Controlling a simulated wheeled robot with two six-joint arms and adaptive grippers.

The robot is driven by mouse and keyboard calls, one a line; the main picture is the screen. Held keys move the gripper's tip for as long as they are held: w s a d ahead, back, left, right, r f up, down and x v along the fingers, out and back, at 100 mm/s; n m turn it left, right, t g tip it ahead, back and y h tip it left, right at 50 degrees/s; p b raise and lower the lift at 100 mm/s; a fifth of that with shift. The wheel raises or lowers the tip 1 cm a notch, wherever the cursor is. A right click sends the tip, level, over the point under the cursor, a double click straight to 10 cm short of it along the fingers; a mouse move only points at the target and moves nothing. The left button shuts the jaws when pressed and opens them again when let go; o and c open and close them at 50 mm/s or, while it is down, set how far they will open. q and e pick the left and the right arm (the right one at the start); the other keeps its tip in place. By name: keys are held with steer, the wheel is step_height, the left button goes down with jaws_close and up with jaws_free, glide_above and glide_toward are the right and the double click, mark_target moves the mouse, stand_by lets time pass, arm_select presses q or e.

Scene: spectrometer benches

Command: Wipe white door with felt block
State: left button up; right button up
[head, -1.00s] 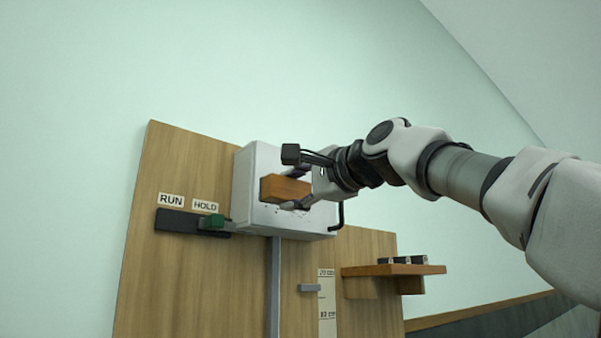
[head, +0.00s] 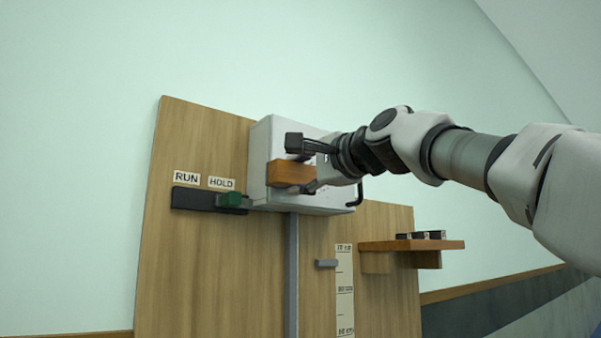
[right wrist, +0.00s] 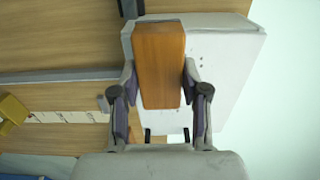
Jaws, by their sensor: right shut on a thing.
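The white door (head: 262,180) is the front of a white box mounted high on a wooden board. It also shows in the right wrist view (right wrist: 225,60), with a few small dark specks on it. My right gripper (head: 304,174) is in front of the door, shut on the felt block, an orange-brown block (head: 289,173). In the right wrist view the block (right wrist: 160,50) sits between both fingers (right wrist: 160,80) and covers part of the door. I cannot tell whether the block touches the door. My left gripper is not in view.
A green slider (head: 231,199) sits in a dark track under RUN and HOLD labels, left of the box. A black handle (head: 357,194) is at the box's right. A small wooden shelf (head: 410,245) with several dark items is lower right. A scale strip (head: 344,290) runs below.

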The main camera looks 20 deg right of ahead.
steer(key=shift+r, duration=0.1)
steer(key=shift+w, duration=0.1)
steer(key=shift+w+a+p, duration=0.2)
steer(key=shift+w+p, duration=0.1)
steer(key=shift+w, duration=0.1)
steer(key=shift+w, duration=0.2)
